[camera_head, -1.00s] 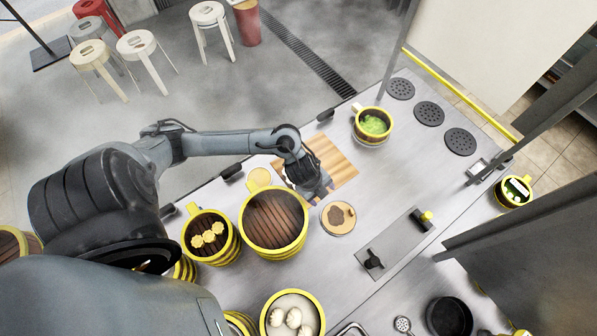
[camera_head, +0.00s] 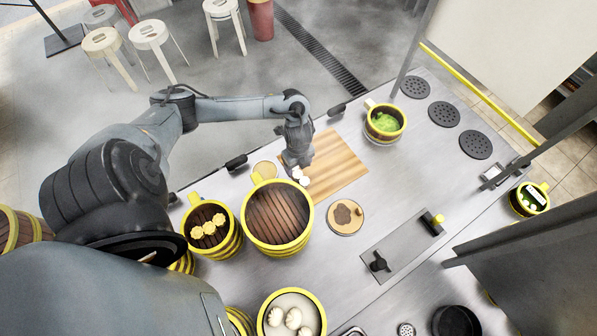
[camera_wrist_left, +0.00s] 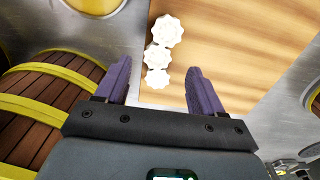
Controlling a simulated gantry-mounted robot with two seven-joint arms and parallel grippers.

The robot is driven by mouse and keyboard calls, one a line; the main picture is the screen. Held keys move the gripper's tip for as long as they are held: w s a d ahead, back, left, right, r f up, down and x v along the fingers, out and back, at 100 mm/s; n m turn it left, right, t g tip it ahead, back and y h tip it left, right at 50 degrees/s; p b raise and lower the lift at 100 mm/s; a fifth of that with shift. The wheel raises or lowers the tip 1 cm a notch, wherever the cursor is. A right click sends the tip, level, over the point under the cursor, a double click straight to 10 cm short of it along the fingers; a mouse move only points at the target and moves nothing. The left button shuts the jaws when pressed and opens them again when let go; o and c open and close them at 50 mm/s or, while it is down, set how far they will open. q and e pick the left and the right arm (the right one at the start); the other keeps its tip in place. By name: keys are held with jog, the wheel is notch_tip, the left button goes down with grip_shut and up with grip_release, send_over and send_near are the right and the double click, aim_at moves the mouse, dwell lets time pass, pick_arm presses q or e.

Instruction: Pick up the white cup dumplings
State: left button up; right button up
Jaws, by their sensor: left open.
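Three white cup dumplings (camera_wrist_left: 167,31) with scalloped edges lie in a row on the wooden board in the left wrist view. Two of them show beside my gripper in the head view (camera_head: 304,181). My left gripper (camera_wrist_left: 158,66) is open and empty, with its purple fingers on either side of the row's nearer dumplings in the picture. In the head view my left gripper (camera_head: 297,168) is at the left end of the board. Its height above the dumplings is hard to tell. My right gripper is not in view.
The wooden board (camera_head: 340,168) is otherwise bare. Just below its left end stands a large empty steamer (camera_head: 277,217). A smaller steamer (camera_head: 209,255) holds yellow dumplings. Another steamer (camera_head: 265,306) holds white buns. A round lid (camera_head: 345,217) lies to the right.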

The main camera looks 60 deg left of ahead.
aim_at(298, 173)
pick_arm(q)
jog(key=shift+d+f, duration=0.1)
jog(key=shift+f, duration=2.65)
grip_shut()
